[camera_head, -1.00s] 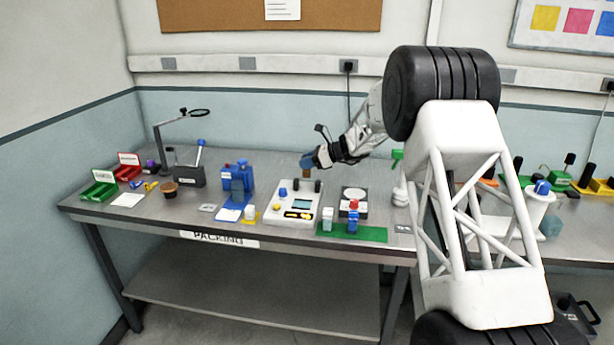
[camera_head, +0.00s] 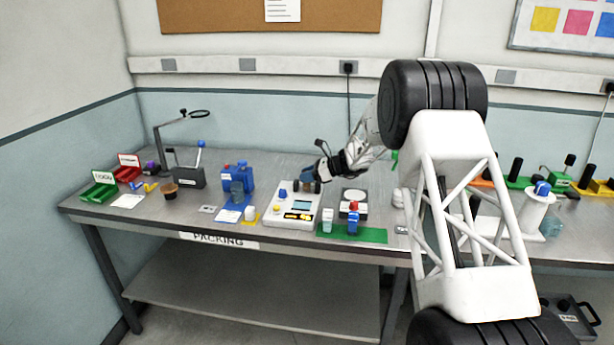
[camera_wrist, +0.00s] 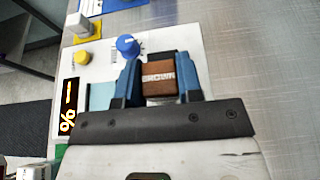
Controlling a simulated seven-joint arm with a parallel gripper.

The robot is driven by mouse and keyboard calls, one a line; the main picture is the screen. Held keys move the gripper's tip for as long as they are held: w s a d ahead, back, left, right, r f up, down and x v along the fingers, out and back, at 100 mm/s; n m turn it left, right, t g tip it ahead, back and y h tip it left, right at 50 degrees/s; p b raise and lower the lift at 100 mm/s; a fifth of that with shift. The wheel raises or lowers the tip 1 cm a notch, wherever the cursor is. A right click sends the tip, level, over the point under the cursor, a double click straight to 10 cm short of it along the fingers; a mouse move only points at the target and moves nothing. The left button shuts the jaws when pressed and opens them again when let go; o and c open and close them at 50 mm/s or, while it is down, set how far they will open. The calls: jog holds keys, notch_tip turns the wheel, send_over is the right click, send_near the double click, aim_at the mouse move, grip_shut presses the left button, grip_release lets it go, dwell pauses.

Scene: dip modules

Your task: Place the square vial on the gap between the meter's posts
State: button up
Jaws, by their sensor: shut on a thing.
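My gripper (camera_head: 309,178) is shut on a brown square vial (camera_wrist: 161,75) with a lettered label. In the wrist view the vial sits between the two blue fingers (camera_wrist: 160,88). The white meter (camera_head: 287,217) lies on the bench under the gripper, with a blue knob (camera_wrist: 127,45), a yellow knob and a screen. In the head view the vial is low at the meter's back edge, about level with the dark posts (camera_head: 317,187). I cannot tell whether it touches the meter.
A blue stand (camera_head: 238,180) is left of the meter. A green mat (camera_head: 375,235) with small items and a round-topped scale (camera_head: 354,196) are to its right. A magnifier lamp (camera_head: 160,150) and bins stand further left. The bench behind the meter is clear.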

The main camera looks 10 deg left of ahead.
jog(key=shift+f, duration=0.2)
jog(key=o, duration=1)
jog(key=shift+r, duration=0.1)
jog(key=shift+r, duration=0.15)
jog(key=shift+v, duration=3.7)
jog(key=shift+d, duration=0.1)
